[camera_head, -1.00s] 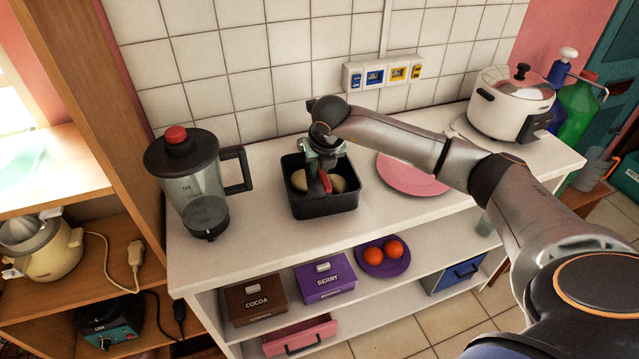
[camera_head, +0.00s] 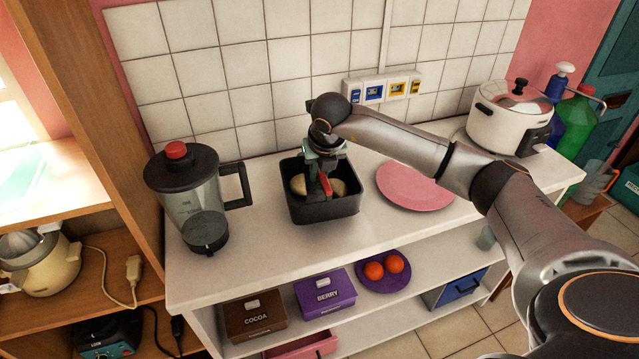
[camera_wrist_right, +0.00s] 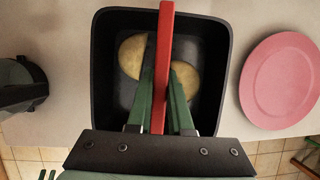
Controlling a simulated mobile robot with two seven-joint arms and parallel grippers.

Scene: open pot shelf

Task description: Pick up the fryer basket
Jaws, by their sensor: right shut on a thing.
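The fryer basket (camera_head: 322,212) is a black, square, open-topped bin with a red handle (camera_wrist_right: 163,70). It is over the white counter, between the blender and the pink plate, and looks level. Two pale, potato-like pieces (camera_wrist_right: 132,57) lie in it. My right gripper (camera_head: 323,183) comes down over the basket from above and is shut on the red handle. In the right wrist view its green fingers (camera_wrist_right: 160,105) are on both sides of the handle. Any gap under the basket is hard to see. My left gripper is not in view.
A blender (camera_head: 197,200) stands left of the basket and a pink plate (camera_head: 415,188) lies to its right. A white cooker (camera_head: 508,115) and bottles (camera_head: 578,120) are farther right. The tiled wall (camera_head: 250,90) is close behind. Boxes and a purple plate (camera_head: 383,283) sit on the shelf below.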

